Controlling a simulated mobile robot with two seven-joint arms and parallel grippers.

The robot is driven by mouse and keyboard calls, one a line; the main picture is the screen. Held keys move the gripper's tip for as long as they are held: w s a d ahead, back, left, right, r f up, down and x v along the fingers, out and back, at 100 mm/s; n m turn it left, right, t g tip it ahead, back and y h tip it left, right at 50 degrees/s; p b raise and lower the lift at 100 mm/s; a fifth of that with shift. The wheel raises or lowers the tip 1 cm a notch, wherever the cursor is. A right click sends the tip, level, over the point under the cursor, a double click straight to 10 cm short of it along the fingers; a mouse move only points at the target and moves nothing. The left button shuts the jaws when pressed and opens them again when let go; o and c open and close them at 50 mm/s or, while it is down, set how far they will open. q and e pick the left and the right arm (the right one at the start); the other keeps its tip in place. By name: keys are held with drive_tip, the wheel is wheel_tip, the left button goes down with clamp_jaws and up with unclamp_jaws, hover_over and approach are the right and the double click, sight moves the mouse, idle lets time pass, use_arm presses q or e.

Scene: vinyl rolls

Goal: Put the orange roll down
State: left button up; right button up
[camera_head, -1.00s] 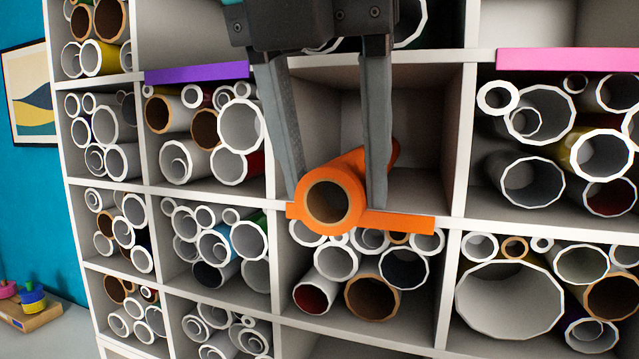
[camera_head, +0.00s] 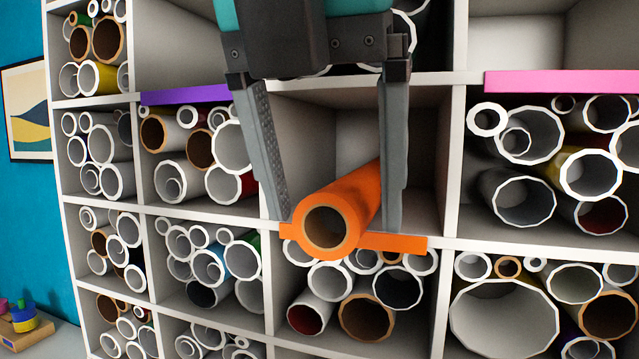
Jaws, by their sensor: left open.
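The orange roll (camera_head: 350,205) lies in an otherwise empty cubby (camera_head: 425,150), its round brown-lined end toward me, over the orange shelf strip (camera_head: 400,243). It points back and to the right into the cubby. My left gripper (camera_head: 335,222) comes down from above with its two grey fingers spread, one on each side of the roll. The left finger stands clear of the roll; the right finger is close to its right side, and I cannot tell whether they touch. My right gripper is not in view.
White cubbies around hold many rolls, several just below the orange strip. A purple strip (camera_head: 186,94) and a pink strip (camera_head: 561,81) mark other shelves. A framed picture (camera_head: 27,110) hangs on the blue wall at left.

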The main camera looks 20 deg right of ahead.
use_arm(q)
drive_tip(key=p+v, duration=0.1)
drive_tip(key=v, duration=1.1)
